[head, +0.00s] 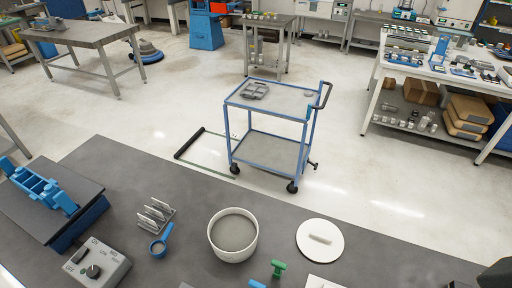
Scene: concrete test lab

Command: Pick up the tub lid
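The tub lid (308,254) is a round white disc with a pale raised bar handle across its middle. It lies flat on the dark grey worktop in the lower right of the head view, handle up. To its left stands a round white tub (213,243), open at the top and filled with grey material. The lid and tub are apart. Neither of my grippers shows in the head view, and nothing is touching the lid.
A green item (278,268) lies between tub and lid, near the bottom edge. Left of the tub are a blue scoop-like tool (160,246), a metal rack (156,214) and a grey control box (97,266). A blue trolley (270,150) stands beyond the worktop. Bare worktop lies right of the lid.

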